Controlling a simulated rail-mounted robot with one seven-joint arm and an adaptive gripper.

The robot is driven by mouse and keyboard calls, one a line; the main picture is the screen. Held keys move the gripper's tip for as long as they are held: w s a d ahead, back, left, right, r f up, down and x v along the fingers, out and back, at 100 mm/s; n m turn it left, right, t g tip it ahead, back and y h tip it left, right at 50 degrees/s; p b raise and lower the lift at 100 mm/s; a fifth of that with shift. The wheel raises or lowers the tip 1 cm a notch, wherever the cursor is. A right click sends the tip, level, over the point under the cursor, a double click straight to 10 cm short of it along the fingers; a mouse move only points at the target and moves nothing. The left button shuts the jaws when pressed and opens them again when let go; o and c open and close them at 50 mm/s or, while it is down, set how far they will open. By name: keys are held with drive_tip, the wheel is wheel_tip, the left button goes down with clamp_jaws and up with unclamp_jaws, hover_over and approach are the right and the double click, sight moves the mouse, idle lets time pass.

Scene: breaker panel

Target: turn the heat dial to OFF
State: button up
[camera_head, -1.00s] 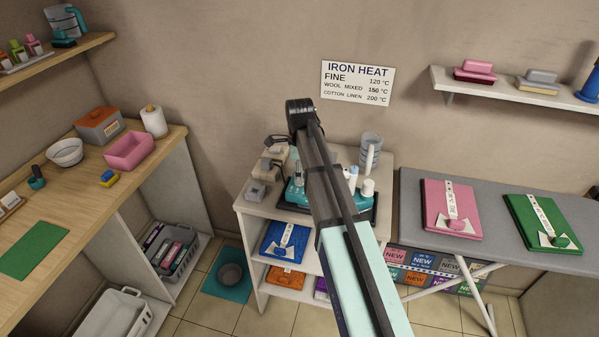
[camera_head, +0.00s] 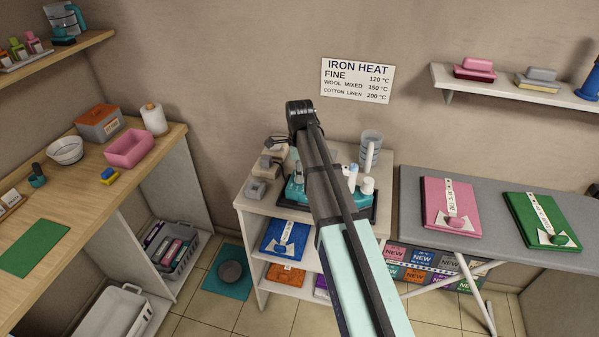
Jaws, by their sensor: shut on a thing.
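A teal ironing unit (camera_head: 296,194) stands on a dark base on top of the white shelf unit, in the middle of the view. My arm crosses in front of it and hides much of it. I cannot make out the heat dial or its setting. A white sign (camera_head: 357,81) on the wall reads IRON HEAT and lists FINE 120, WOOL MIXED 150 and COTTON LINEN 200 °C.
Grey blocks (camera_head: 256,188) stand left of the ironing unit on the white shelf unit (camera_head: 251,210). An ironing board (camera_head: 487,205) with folded cloths is at right, a wooden counter (camera_head: 85,195) at left.

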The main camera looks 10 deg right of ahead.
clamp_jaws()
drive_tip(key=shift+n, duration=2.7)
drive_tip(key=o, duration=1.2)
unclamp_jaws()
drive_tip(key=shift+c, duration=0.2)
drive_tip(key=shift+r, duration=0.1)
wheel_tip(320, 180, up, 12)
